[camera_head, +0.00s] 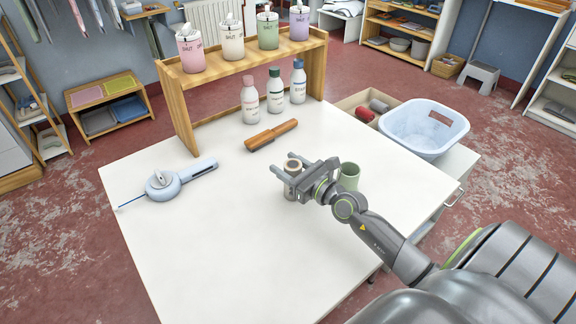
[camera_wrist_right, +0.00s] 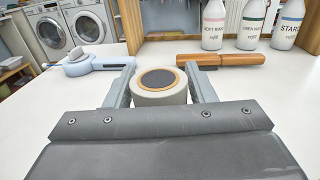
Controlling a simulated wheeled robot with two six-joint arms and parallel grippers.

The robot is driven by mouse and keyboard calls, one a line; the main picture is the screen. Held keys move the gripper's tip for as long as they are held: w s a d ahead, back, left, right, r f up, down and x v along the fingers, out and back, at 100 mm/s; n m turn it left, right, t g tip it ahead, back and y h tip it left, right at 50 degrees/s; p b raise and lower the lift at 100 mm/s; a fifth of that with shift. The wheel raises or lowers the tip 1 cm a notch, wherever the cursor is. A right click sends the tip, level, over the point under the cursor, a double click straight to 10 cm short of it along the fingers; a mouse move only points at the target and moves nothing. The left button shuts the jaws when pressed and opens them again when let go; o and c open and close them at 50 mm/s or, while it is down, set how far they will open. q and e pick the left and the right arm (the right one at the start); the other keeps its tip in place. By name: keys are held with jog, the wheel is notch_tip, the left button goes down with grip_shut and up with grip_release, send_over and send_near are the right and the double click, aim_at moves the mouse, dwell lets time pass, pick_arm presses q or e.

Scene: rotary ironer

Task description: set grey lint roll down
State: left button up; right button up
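The grey lint roll (camera_head: 291,186) is upright at the middle of the white table, with a tan ring and dark centre on its top. In the right wrist view the roll (camera_wrist_right: 160,86) fills the space between the fingers. My right gripper (camera_head: 285,164) has one finger on each side of it and looks shut on it. I cannot tell whether the roll's base touches the table. My left gripper is not in view.
A green cup (camera_head: 349,176) stands close beside my right gripper. A wooden-handled tool (camera_head: 271,135) and a light blue device (camera_head: 181,180) lie on the white table (camera_head: 220,255). Bottles (camera_head: 250,104) stand by the wooden shelf (camera_head: 180,112). A blue basket (camera_head: 422,128) is right. The front is clear.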

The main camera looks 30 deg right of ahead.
jog(key=shift+o, duration=1.1)
jog(key=shift+r, duration=0.15)
